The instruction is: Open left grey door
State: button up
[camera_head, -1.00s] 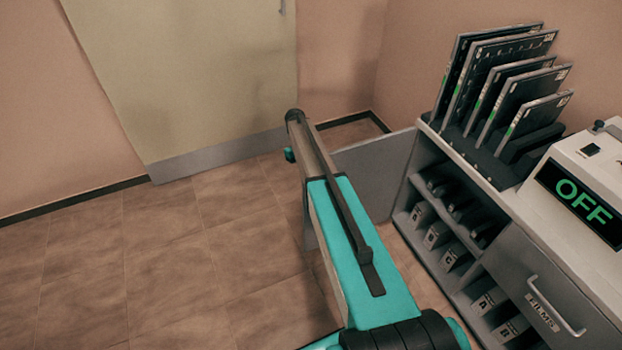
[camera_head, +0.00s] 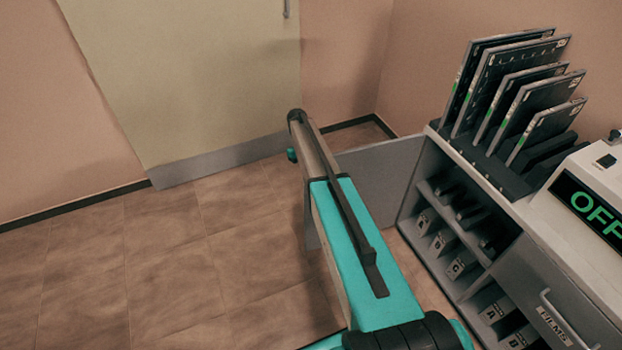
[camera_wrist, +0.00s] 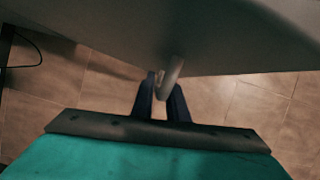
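The left grey door (camera_head: 378,178) stands swung out from the left side of the cabinet (camera_head: 433,166), and the shelves behind it show. In the wrist view the door (camera_wrist: 120,30) is a dark panel across the top. Its pale handle (camera_wrist: 172,70) sits between the two dark fingers of my gripper (camera_wrist: 163,88). The gap between the fingers is narrow, about the handle's width, and they look shut on it. In the head view my arm hides the door's outer edge, the handle and the fingers.
A grey drawer with a handle (camera_head: 570,318), labelled FILMS, is right of the shelves. Several dark plates (camera_head: 515,85) stand in a rack on top, beside a box with an OFF display (camera_head: 592,206). The tiled floor (camera_head: 170,260) at left is clear up to a beige room door (camera_head: 190,75).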

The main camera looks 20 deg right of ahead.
jog(key=shift+o, duration=1.3)
jog(key=b+v, duration=0.1)
jog(key=v, duration=1.3)
jog(key=shift+s+f, duration=0.1)
jog(key=shift+s, duration=0.1)
